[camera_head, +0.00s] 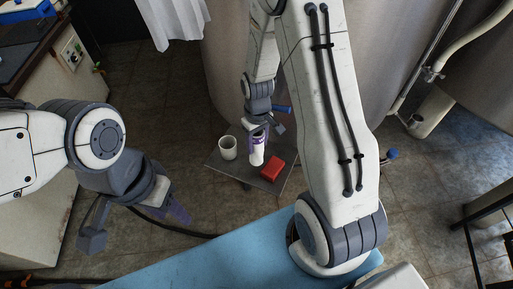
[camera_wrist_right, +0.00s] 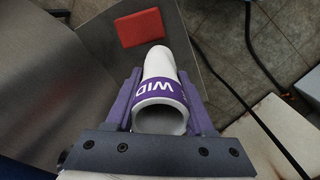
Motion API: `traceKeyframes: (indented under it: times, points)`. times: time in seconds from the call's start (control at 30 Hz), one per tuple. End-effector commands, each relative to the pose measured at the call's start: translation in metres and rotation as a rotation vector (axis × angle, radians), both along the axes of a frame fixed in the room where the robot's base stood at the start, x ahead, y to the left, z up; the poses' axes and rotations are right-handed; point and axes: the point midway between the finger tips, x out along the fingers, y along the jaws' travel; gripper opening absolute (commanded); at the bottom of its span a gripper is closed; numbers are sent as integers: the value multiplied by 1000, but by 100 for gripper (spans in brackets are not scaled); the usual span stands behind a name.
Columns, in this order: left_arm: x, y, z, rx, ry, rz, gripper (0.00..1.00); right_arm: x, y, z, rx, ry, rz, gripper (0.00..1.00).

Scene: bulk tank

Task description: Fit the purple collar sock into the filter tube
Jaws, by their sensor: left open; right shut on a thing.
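The white sock with a purple collar (camera_wrist_right: 160,92) is between the purple fingers of my right gripper (camera_wrist_right: 160,105), which is shut on it. Its open collar end faces the camera, and part of the lettering reads "WID". In the head view the sock (camera_head: 257,156) hangs below my right gripper (camera_head: 263,131), over a small grey table. I cannot tell whether its lower end touches the table. My left gripper (camera_head: 135,225) is open and empty at the lower left. A white pipe with a wide cylinder (camera_head: 431,111) at the upper right may be the filter tube.
The small grey table (camera_head: 229,170) also carries a white cup (camera_head: 228,147) and a red box (camera_head: 272,168). The red box also shows in the wrist view (camera_wrist_right: 138,27). A large steel tank (camera_head: 228,70) stands behind. A counter (camera_head: 45,120) is at left.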

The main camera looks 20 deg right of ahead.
Motion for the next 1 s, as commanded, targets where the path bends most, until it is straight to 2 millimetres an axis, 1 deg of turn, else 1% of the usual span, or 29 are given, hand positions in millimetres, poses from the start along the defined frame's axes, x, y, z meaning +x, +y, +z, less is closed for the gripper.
traceKeyframes:
  times: [0.1,0.17,0.3,0.4,0.7,0.83,0.87,0.9,0.93,1.0]
  points:
    - [0,0,1,0,0,0,50,7,0,-5,0,0,-1,0]
    - [0,0,1,0,0,0,50,8,0,-10,1,2,-2,0]
    - [0,0,3,0,0,0,50,6,-1,-32,1,5,-4,0]
    - [0,0,4,0,0,0,50,6,-1,-42,0,3,-4,0]
    - [0,0,3,0,0,0,50,7,-1,-45,0,-1,-3,0]
    - [0,0,0,0,0,0,50,7,-1,-50,0,0,-3,0]
    - [0,0,1,0,0,0,50,7,-1,-49,0,-1,-3,61]
    - [0,0,1,0,0,0,50,7,-1,-48,0,0,-3,77]
    - [0,0,1,0,0,0,50,7,-1,-48,0,0,-3,84]
    - [0,0,1,0,0,0,50,7,-1,-48,0,0,-3,84]
